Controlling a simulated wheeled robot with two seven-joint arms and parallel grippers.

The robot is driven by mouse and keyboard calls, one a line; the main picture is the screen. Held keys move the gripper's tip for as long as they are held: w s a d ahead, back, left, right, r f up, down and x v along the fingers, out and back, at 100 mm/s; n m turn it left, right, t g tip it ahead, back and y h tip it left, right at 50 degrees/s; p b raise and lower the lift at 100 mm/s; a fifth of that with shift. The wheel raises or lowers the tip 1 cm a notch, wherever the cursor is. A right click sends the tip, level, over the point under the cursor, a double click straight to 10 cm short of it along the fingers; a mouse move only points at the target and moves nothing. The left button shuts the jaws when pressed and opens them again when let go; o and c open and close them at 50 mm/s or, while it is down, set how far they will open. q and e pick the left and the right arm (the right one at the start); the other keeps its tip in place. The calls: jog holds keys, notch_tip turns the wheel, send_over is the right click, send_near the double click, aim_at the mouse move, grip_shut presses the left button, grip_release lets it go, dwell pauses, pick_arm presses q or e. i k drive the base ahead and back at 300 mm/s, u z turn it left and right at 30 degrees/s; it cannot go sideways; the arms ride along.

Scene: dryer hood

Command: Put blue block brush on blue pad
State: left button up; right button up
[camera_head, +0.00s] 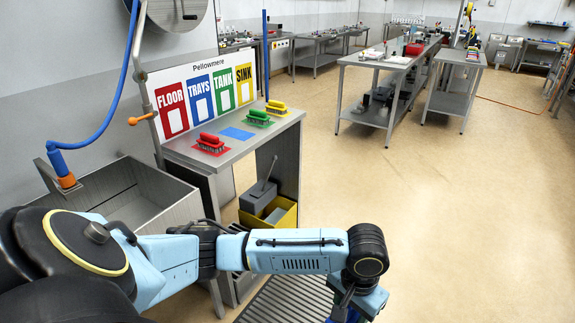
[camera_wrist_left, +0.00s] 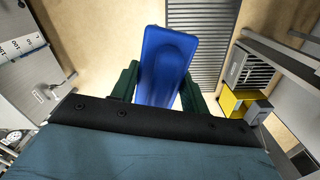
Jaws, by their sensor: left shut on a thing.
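The blue pad (camera_head: 237,133) lies bare and flat on the steel shelf, between the red brush and the green brush. My left gripper (camera_wrist_left: 160,85) is shut on the blue block brush (camera_wrist_left: 168,62), whose smooth blue back faces the wrist camera. Its bristles are hidden. In the head view the left gripper (camera_head: 352,308) is at the bottom edge, low and to the right of the shelf and well away from the pad; only a little blue shows there. My right gripper is not in view.
A red brush (camera_head: 211,141), green brush (camera_head: 258,117) and yellow brush (camera_head: 276,106) sit on matching pads. A labelled board (camera_head: 202,92) stands behind them. A sink (camera_head: 140,200) is at left. A yellow bin (camera_head: 268,213) is under the shelf. The floor to the right is clear.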

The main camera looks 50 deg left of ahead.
aim_at(236, 134)
jog(key=u, duration=0.5)
jog(key=i, duration=1.5)
jog(key=u, duration=0.85)
